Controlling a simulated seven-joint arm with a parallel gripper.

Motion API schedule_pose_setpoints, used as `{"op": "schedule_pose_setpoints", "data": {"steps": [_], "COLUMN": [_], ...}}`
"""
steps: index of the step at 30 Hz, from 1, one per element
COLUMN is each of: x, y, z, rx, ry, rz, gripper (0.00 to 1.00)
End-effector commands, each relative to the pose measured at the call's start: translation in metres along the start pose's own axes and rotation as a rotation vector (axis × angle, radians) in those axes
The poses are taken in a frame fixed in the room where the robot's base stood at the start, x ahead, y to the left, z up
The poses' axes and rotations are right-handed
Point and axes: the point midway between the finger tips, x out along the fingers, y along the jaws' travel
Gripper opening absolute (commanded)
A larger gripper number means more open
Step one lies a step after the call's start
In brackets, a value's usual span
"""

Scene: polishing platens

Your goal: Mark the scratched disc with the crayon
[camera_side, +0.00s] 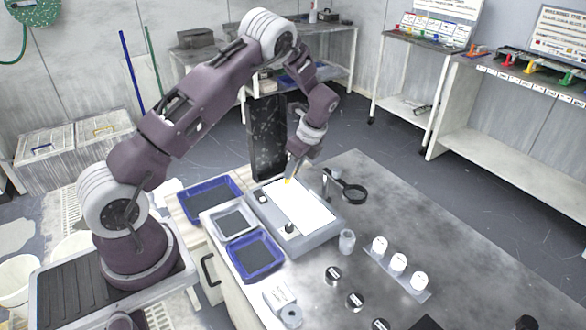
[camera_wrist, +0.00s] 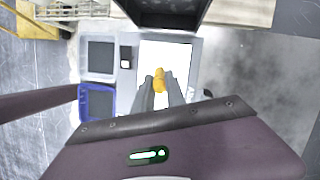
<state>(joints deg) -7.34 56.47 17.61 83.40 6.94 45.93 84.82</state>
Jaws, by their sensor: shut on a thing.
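My gripper (camera_side: 291,176) is shut on a small yellow thing, which looks like the crayon (camera_side: 288,181). In the wrist view the yellow crayon (camera_wrist: 159,80) shows between my two grey fingertips (camera_wrist: 160,86). It is over the far part of a bright white panel (camera_side: 300,208) on a grey box (camera_side: 318,238); whether it touches the panel I cannot tell. Several small black discs with white labels, including one disc (camera_side: 333,275), lie on the bench at the front. No scratch can be made out on any disc.
Blue trays (camera_side: 233,182) and a grey tray (camera_side: 218,232) stand left of the box. A magnifier (camera_side: 352,193) stands behind right. White-capped cylinders (camera_side: 398,262) sit on a rack (camera_side: 376,264), with a clear cup (camera_side: 347,240) nearby. The bench's right side (camera_side: 470,250) is mostly free.

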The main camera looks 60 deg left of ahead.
Motion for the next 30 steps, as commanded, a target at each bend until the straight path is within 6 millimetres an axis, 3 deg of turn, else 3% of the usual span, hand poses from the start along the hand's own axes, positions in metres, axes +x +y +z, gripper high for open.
{"op": "schedule_pose_setpoints", "data": {"steps": [30], "x": [0.0095], "y": [-0.0009], "z": [-0.0034], "rx": [0.0], "ry": [0.0], "rz": [0.0], "gripper": [0.0]}}
